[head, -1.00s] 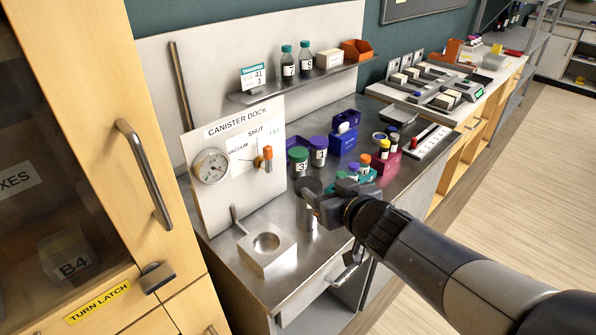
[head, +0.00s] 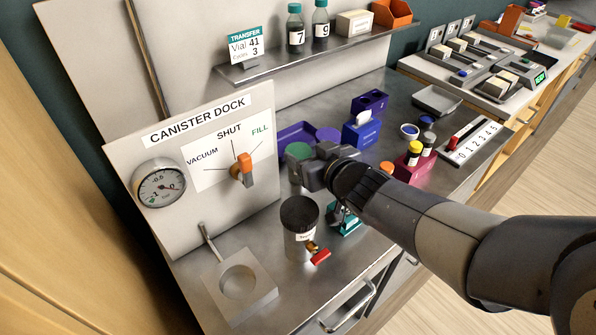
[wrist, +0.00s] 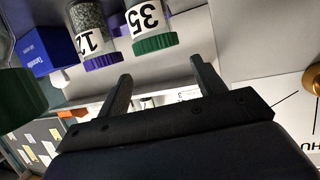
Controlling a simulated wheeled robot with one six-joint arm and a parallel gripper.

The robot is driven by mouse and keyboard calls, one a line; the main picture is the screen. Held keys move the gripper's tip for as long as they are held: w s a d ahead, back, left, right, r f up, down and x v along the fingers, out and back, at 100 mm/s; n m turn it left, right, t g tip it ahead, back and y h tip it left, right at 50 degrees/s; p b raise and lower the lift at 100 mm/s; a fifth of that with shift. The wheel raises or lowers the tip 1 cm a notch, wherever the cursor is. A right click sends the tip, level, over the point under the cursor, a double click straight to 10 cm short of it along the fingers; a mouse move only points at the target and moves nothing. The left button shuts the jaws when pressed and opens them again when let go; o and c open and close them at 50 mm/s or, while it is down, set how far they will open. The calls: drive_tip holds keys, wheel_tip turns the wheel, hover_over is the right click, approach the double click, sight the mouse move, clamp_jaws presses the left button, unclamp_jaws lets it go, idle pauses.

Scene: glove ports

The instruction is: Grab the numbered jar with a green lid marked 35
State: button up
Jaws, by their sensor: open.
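The jar marked 35 (wrist: 149,20) has a green lid and a white label. It appears upside down at the top of the wrist view. In the head view its green lid (head: 298,150) shows just behind my gripper (head: 311,174), which hides much of the jar. In the wrist view my gripper (wrist: 163,82) is open, with nothing between its fingers. The jar lies beyond the fingertips, roughly in line with the gap, and looks apart from them. A jar marked 12 with a purple lid (wrist: 92,30) stands beside it, to the left in the wrist view.
A steel canister (head: 299,242) with a dark top and red valve handle stands on the bench in front. The canister dock panel (head: 190,170) rises at the left. A blue box (head: 361,133) and a magenta vial rack (head: 416,168) stand to the right. A shelf (head: 290,66) hangs behind.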

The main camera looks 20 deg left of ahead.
sight(300, 153)
wheel_tip(300, 153, down, 2)
drive_tip(key=shift+f, duration=0.1)
drive_tip(key=shift+w+a, duration=0.35)
drive_tip(key=shift+a, duration=0.05)
drive_tip(key=shift+b+x, duration=0.45)
drive_tip(key=shift+x, duration=2.7)
drive_tip(key=c, duration=0.8)
